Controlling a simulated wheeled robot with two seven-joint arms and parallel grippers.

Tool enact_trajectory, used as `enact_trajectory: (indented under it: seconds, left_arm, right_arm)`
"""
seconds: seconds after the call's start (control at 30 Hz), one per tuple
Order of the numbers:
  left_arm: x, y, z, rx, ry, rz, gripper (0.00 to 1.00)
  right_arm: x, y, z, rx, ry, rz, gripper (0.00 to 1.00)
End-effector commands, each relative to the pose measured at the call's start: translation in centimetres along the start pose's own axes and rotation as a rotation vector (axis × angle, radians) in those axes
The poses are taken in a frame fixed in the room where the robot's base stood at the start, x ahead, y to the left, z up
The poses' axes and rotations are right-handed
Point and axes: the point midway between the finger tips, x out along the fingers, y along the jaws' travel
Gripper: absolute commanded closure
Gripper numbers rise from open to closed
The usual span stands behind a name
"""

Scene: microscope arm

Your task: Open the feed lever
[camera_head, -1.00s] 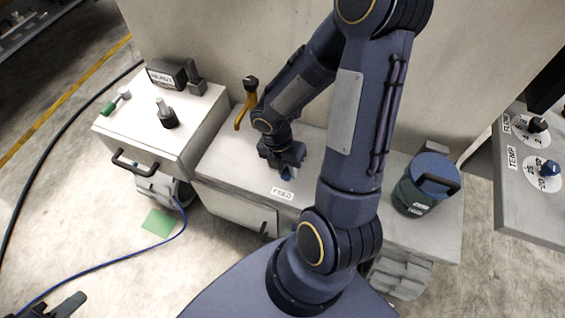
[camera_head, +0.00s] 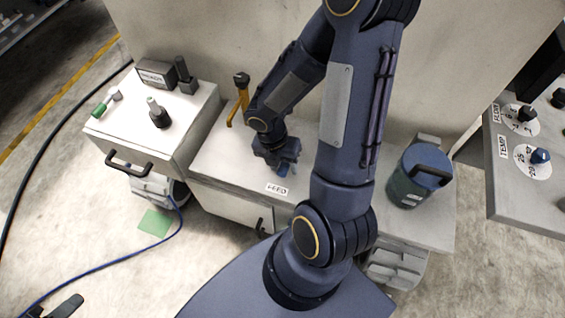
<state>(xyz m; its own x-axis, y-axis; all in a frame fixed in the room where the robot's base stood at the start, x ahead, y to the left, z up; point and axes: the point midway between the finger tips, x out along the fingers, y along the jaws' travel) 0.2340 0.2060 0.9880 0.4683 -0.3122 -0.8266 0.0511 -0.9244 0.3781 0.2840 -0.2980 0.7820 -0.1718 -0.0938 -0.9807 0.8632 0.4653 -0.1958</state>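A white FEED label (camera_head: 277,189) lies on the front part of the low grey-white bench top. My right gripper (camera_head: 281,167) points down just behind this label, low over the bench top. Its wrist and body hide the spot beneath, and its fingers are too small and dark to show whether they are apart or hold anything. A yellow bent lever or pipe with a black top (camera_head: 238,100) stands just behind and left of my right forearm, near the wall. I cannot tell whether it is the feed lever. Part of my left gripper (camera_head: 66,306) shows at the bottom left edge, away from the bench.
A white cabinet (camera_head: 150,125) with a black-knobbed stub, a green-handled lever and a black handle stands left. A blue-green canister (camera_head: 418,178) stands on the bench at right. A panel (camera_head: 525,195) with dials juts in at far right. A blue cable crosses the floor.

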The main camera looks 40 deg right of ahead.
Motion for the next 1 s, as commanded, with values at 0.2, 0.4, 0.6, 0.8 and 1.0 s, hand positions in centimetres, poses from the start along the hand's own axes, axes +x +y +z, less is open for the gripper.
enact_trajectory:
  seconds: [0.2, 0.4, 0.6, 0.8, 1.0]
  left_arm:
    - [-0.2, 0.1, -0.1, 0.000, 0.000, 0.000, 0.64]
    - [-1.0, 0.5, -0.5, 0.000, 0.000, 0.000, 0.64]
    - [-1.6, 0.7, -0.8, 0.000, 0.000, 0.000, 0.64]
    - [-1.7, 0.8, -0.9, 0.000, 0.000, 0.000, 0.64]
    - [-1.7, 0.8, -0.8, 0.000, 0.000, 0.000, 0.64]
  right_arm:
    - [-0.5, 0.0, 0.0, 0.001, -0.001, 0.002, 0.54]
    - [-3.7, 0.1, 0.1, 0.001, -0.004, 0.005, 0.54]
    - [-6.7, 0.1, 0.1, 0.001, -0.003, 0.003, 0.54]
    - [-7.8, 0.0, 0.0, 0.000, 0.000, 0.000, 0.54]
    - [-7.8, 0.0, 0.0, 0.000, 0.001, 0.000, 0.54]
